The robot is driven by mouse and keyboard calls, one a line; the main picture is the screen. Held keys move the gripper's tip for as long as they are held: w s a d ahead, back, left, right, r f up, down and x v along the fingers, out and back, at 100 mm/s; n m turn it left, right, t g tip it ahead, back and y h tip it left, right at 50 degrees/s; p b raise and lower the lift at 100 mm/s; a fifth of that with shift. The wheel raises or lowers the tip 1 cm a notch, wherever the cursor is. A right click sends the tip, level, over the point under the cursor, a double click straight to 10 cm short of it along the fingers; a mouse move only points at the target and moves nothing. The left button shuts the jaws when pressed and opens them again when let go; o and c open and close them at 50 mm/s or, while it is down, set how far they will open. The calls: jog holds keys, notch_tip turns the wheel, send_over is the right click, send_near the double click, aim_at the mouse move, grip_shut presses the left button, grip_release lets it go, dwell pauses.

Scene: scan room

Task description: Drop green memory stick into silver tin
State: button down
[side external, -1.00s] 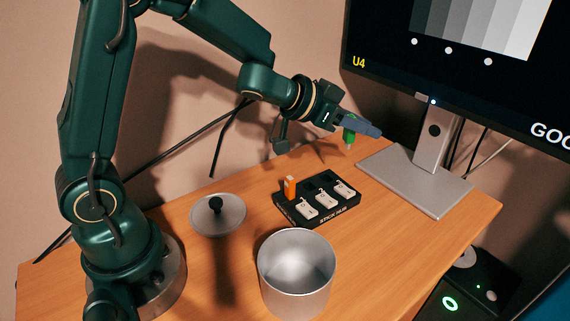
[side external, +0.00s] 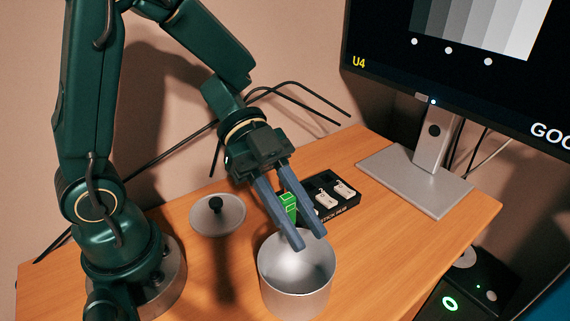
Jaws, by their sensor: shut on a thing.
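My gripper (side external: 311,240) is shut on the green memory stick (side external: 288,205), which shows between its two long blue-grey fingers. The fingers point down toward the open silver tin (side external: 296,292), and their tips overlap its far rim in the side external view. The stick appears above and behind the tin's far rim, not inside it. The tin stands upright on the table, and no stick shows in the visible part of its inside.
A black stick hub (side external: 346,208) with white sticks sits behind the tin, partly hidden by my fingers. A silver lid (side external: 218,214) with a black knob lies to the left. A monitor stand (side external: 418,182) is at the right. The wooden table (side external: 390,265) is clear right of the tin.

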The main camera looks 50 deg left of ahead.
send_near(321, 289)
jog(key=shift+f+x, duration=0.15)
jog(key=shift+x, duration=0.95)
jog(key=shift+f+x, duration=0.2)
jog(key=shift+x, duration=0.95)
jog(key=shift+w+a, duration=0.15)
jog(key=shift+a, duration=0.05)
jog(key=c, duration=0.6)
grip_release()
jog(key=shift+r, duration=3.5)
